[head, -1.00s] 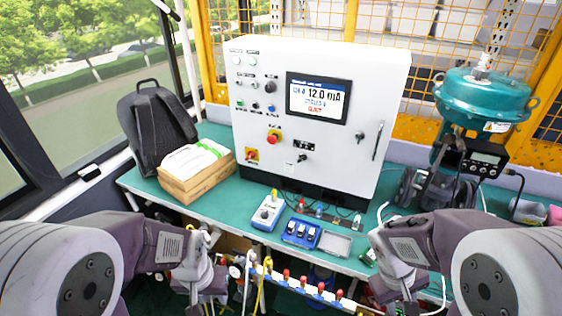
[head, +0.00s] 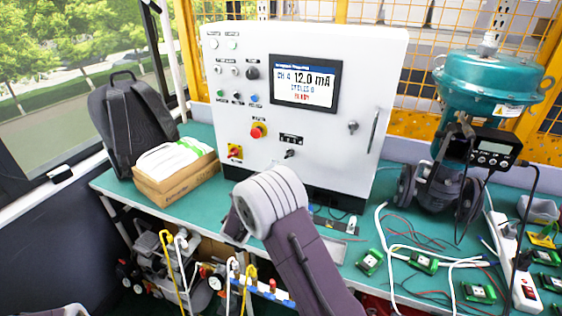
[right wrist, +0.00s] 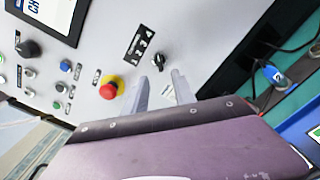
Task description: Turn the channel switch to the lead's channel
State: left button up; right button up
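The channel switch (head: 290,153) is a small black knob on the white cabinet's front, under a black plate numbered 1 to 4 (head: 291,139). It also shows in the right wrist view (right wrist: 159,61). My right gripper (right wrist: 160,75) is open, its two fingers apart and pointing at the cabinet, with the knob just beyond and between the fingertips. I cannot tell whether they touch it. My arm hides this gripper in the head view. The screen (head: 305,80) reads CH 4, 12.0 mA, with red text below. A blue plug (right wrist: 262,75) on a dark cable appears to carry a 2.
A red emergency button (head: 258,131) sits left of the switch, and a red-and-yellow rotary switch (head: 235,151) lies further left. A cabinet handle (head: 374,130) stands out at the right. The green bench (head: 340,275) holds cables, small green modules and a teal valve actuator (head: 490,78).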

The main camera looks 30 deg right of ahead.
aim_at(287, 157)
jog(key=p+x, duration=0.1)
jog(key=x, duration=0.7)
jog(key=shift+d, duration=0.1)
grip_shut()
